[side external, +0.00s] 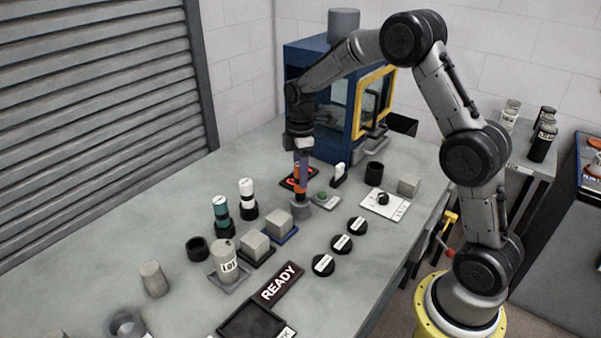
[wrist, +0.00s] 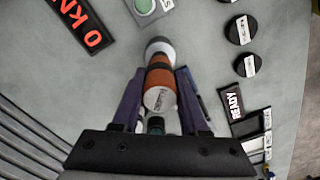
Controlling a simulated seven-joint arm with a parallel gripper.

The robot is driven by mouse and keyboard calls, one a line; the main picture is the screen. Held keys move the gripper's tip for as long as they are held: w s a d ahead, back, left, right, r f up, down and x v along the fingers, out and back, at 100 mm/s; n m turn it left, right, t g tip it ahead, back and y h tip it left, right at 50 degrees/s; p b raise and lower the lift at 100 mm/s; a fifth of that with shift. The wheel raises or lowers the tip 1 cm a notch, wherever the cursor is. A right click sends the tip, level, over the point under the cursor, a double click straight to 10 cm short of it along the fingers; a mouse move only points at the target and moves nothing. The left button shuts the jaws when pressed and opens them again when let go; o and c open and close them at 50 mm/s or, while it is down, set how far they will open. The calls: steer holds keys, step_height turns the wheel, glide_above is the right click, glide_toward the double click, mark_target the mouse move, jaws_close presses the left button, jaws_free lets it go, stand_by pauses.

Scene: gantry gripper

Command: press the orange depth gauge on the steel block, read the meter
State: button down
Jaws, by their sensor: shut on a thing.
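My gripper (side external: 301,182) points straight down, its purple fingers shut on the orange depth gauge (wrist: 160,78). The gauge has a white labelled end facing the wrist camera. It stands upright over the round steel block (side external: 300,209), which also shows past the gauge in the wrist view (wrist: 157,47). The gauge's lower end appears to meet the block's top; I cannot tell how firmly. The meter (wrist: 84,22), a black plate with red characters, reads "0 KN", cut by the frame edge. In the side view the meter (side external: 288,183) is partly hidden behind the gripper.
A green button (side external: 322,200) sits right of the block. White and green bottles (side external: 247,196) and grey blocks on pads (side external: 279,222) stand at front left. Black discs (side external: 341,243) and a READY sign (side external: 281,285) lie in front. A blue machine (side external: 305,70) stands behind.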

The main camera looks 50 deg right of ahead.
steer(key=shift+f, duration=0.5)
stand_by(1.2)
steer(key=shift+r, duration=3.6)
